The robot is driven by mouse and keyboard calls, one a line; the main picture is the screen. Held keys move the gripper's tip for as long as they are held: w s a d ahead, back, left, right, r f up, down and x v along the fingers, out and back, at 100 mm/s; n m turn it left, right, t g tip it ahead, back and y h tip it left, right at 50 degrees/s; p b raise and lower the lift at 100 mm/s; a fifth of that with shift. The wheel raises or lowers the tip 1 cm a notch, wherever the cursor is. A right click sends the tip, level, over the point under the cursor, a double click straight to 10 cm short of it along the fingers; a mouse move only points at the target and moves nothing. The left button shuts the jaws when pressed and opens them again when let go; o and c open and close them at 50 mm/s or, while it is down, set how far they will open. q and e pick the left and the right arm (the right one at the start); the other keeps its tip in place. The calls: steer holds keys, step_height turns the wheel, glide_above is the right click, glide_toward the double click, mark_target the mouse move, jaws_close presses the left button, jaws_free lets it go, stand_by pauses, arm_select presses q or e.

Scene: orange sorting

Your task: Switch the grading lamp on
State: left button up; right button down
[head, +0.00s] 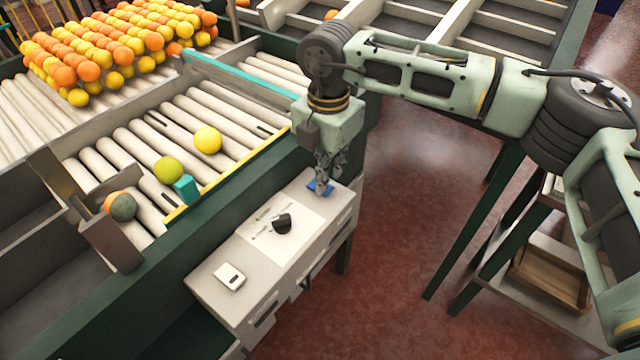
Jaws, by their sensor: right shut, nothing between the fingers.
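A pale control box (215,300) stands beside the roller conveyor. On its top are a white plate with a small switch (229,277) at the near end, a black knob (282,223) on a white label in the middle, and a blue piece (320,188) at the far end. My right gripper (321,184) points down, shut and empty, right over the blue piece and partly hiding it. I cannot tell whether the fingertips touch it. I cannot make out the grading lamp or which control belongs to it. My left gripper is not in view.
Fruits, one yellow (208,140), one greenish (168,170) and one dark grey-green (123,207), are on the rollers (140,150). A teal block (186,189) is at the conveyor edge. Many oranges and yellow fruits (110,50) are piled behind. Red floor (410,210) is open right of the box.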

steer(key=shift+f+b, duration=1.05)
steer(key=shift+f, duration=0.1)
stand_by(0.9)
steer(key=shift+r+p, duration=1.35)
steer(key=shift+r, duration=2.2)
